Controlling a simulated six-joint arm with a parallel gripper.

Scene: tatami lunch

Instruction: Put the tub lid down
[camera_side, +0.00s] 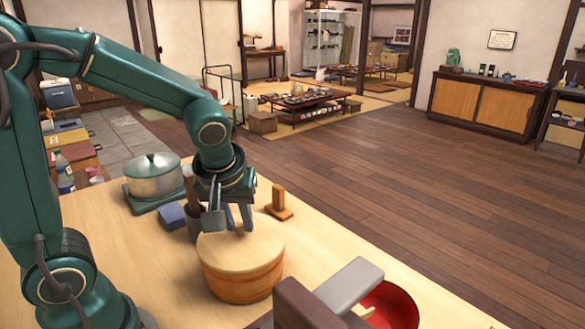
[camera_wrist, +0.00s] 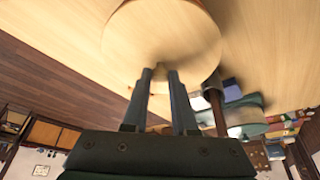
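The tub (camera_side: 240,284) is a round wooden vessel on the pale table. Its pale flat lid (camera_side: 243,252) lies over its top and looks level, with no clear gap between them. The lid also fills the upper middle of the wrist view (camera_wrist: 150,40). A small handle (camera_side: 240,231) stands at the lid's middle. My gripper (camera_side: 238,226) points down at the handle from above. In the wrist view its two fingertips (camera_wrist: 160,73) are a little apart, with the handle at or between them. I cannot tell whether they press on it.
A lidded metal pot (camera_side: 153,180), a blue folded cloth (camera_side: 172,215) and a dark utensil holder (camera_side: 195,222) stand left of the tub. A wooden stand (camera_side: 279,205) is behind it. A red bowl (camera_side: 398,304) is at front right.

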